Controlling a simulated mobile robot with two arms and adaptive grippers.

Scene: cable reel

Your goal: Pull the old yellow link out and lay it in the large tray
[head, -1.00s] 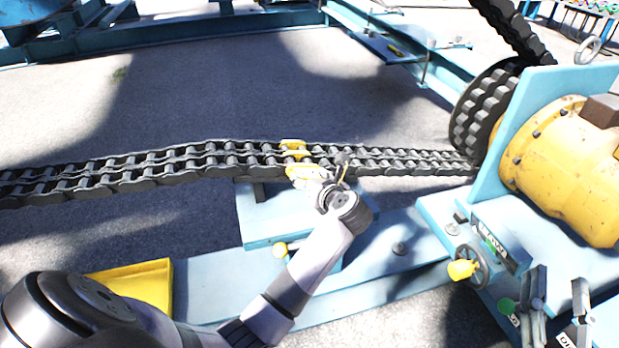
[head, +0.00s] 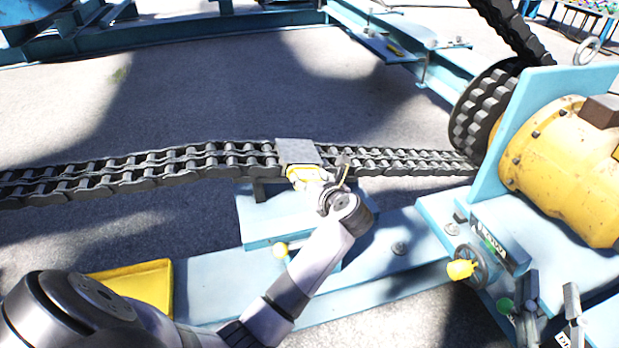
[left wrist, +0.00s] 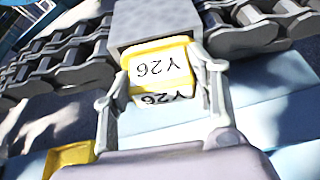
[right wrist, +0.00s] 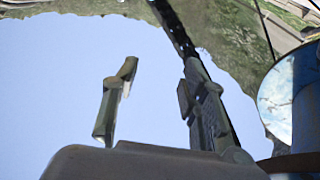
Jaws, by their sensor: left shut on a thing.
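The yellow link (head: 303,172) is at the middle of the chain (head: 190,165). In the left wrist view its yellow block (left wrist: 160,68) bears a white label reading Y26. A plain grey block (head: 297,152) lies across the chain right behind it and shows at the top of the left wrist view; I cannot tell whether it is joined to the yellow part. My left gripper (left wrist: 155,85) is shut on the yellow block, one finger on each side. My right gripper (right wrist: 155,85) is open and empty. A yellow tray (head: 140,285) at lower left may be the large tray.
A blue stand (head: 270,215) is under the chain. To the right are a toothed wheel (head: 485,110), a yellow motor (head: 560,165) and a handwheel (head: 470,265). Open ground lies behind the chain.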

